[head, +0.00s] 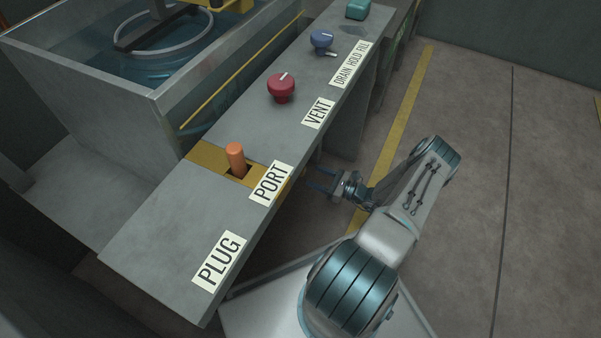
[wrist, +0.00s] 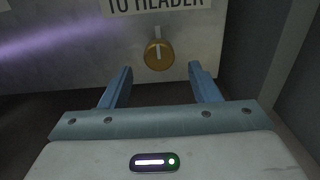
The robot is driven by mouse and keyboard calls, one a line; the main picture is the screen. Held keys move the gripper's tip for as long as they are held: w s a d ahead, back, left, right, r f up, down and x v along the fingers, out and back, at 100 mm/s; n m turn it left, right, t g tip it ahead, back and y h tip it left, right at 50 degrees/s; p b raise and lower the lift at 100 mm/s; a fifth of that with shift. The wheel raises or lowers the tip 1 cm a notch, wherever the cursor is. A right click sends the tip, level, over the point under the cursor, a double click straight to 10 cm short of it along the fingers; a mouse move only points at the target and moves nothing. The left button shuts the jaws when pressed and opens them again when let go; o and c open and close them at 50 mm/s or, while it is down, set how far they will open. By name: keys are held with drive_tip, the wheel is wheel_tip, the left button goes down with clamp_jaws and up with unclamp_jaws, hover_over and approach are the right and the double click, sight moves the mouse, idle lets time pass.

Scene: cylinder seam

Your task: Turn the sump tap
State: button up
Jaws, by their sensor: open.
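A brass-yellow round knob (wrist: 159,57) with a pale upright pointer bar is on a grey face in the wrist view, under a label (wrist: 160,5) whose visible part reads "TO HEADER". I cannot tell whether this knob is the sump tap; no word "sump" shows. My gripper (wrist: 160,74) is open and empty, with the knob ahead between its two fingers and apparently not touched. In the head view my gripper (head: 317,181) is low beside the bench's right side, below its top; the knob is hidden there.
A water tank (head: 130,85) stands left. Floor right of my arm is clear. A wall (wrist: 300,70) rises right in the wrist view.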

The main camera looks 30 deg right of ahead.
drive_tip(key=b+x, duration=0.1)
drive_tip(key=x, duration=0.5)
drive_tip(key=shift+w+a+b, duration=0.3)
drive_tip(key=shift+b, duration=0.05)
drive_tip(key=c, duration=1)
